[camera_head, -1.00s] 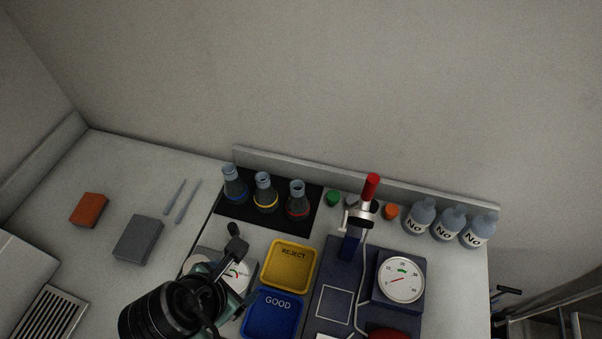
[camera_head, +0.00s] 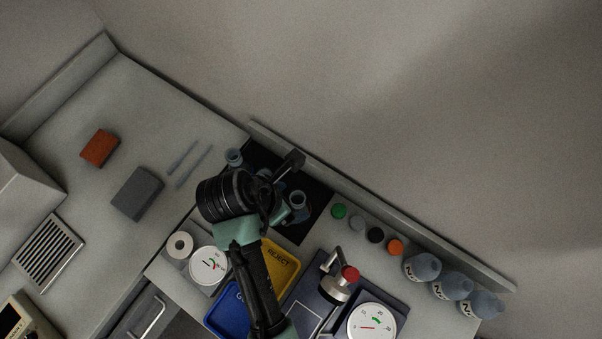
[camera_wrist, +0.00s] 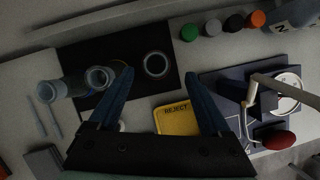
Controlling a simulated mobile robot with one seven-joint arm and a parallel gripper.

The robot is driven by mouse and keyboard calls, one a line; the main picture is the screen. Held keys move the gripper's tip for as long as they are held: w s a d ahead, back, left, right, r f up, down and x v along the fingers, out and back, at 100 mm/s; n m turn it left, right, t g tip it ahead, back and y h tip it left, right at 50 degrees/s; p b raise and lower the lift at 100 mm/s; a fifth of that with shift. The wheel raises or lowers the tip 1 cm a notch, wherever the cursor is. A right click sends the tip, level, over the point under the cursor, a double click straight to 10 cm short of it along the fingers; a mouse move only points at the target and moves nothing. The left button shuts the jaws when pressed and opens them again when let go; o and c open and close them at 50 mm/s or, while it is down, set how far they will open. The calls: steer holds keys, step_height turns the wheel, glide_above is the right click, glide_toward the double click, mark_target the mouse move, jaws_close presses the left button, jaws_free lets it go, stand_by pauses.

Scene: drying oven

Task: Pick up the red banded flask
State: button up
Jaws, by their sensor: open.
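The red banded flask (camera_head: 297,202) stands upright at the right end of a black mat (camera_head: 312,222). I see mainly its pale round mouth, and its red band does not show clearly. In the wrist view its mouth (camera_wrist: 156,64) lies between my spread fingers, seen from above. My gripper (camera_wrist: 158,77) is open and empty above the mat. I cannot tell how high it is over the flask. The middle flask (camera_wrist: 100,78) is just left of my left finger, and the left flask (camera_head: 234,158) is farther left. My arm partly hides the middle flask in the head view.
The yellow REJECT tray (camera_head: 283,262) and blue tray (camera_head: 228,312) lie in front of the mat under my arm. Coloured caps (camera_head: 339,211) and several bottles (camera_head: 421,267) line the right. A red-knobbed lever device (camera_head: 337,282) stands front right. A back ledge (camera_head: 380,201) runs behind.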

mark_target(301, 199)
steer(key=p+x, duration=0.1)
steer(key=x, duration=0.8)
steer(key=shift+w+a+f, duration=0.15)
steer(key=shift+w+f, duration=0.05)
steer(key=shift+w, duration=0.05)
jaws_close()
